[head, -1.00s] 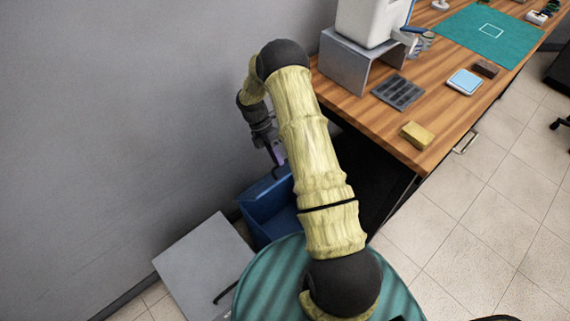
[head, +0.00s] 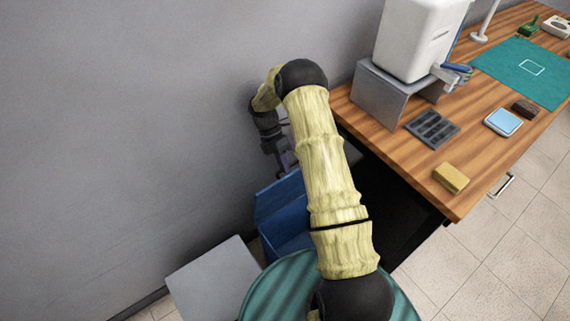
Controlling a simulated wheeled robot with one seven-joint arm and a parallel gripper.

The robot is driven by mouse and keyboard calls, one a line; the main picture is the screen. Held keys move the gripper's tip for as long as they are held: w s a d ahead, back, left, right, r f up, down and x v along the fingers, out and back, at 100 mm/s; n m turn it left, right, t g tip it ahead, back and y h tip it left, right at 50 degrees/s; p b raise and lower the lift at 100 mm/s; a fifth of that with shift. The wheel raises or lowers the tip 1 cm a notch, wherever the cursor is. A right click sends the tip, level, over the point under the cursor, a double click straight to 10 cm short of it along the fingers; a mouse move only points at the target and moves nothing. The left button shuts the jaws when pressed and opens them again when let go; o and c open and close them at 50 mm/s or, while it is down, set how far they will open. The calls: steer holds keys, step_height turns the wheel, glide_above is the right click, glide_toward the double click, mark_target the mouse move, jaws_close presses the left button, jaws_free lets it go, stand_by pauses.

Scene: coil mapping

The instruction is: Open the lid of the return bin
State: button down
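The blue bin (head: 277,203) stands on the floor between the grey wall and the wooden workbench. My arm covers its right part, and I cannot tell how its lid stands. My gripper (head: 284,162) is at the far end of the arm, close to the wall, pointing down just above the bin's far side. The fingers are small and partly hidden by the arm, so I cannot tell whether they are open or touch the bin.
A flat grey panel (head: 214,284) lies in front of the bin at lower left. The wooden workbench (head: 400,150) to the right carries a white machine on a grey stand (head: 385,93), a dark tray (head: 432,129) and a yellow block (head: 451,178). Tiled floor is clear at lower right.

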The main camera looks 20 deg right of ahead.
steer(key=c, duration=1.7)
jaws_free()
steer(key=shift+w+a+f, duration=0.1)
steer(key=shift+a+f, duration=0.05)
steer(key=shift+f, duration=0.75)
steer(key=shift+o, duration=1.1)
steer(key=shift+w+f, duration=0.1)
steer(key=shift+w, duration=0.15)
steer(key=shift+d+r, duration=0.25)
steer(key=shift+r, duration=0.05)
steer(key=shift+s+d+r, duration=0.1)
steer(key=shift+s+r, duration=0.05)
step_height(320, 180, up, 10)
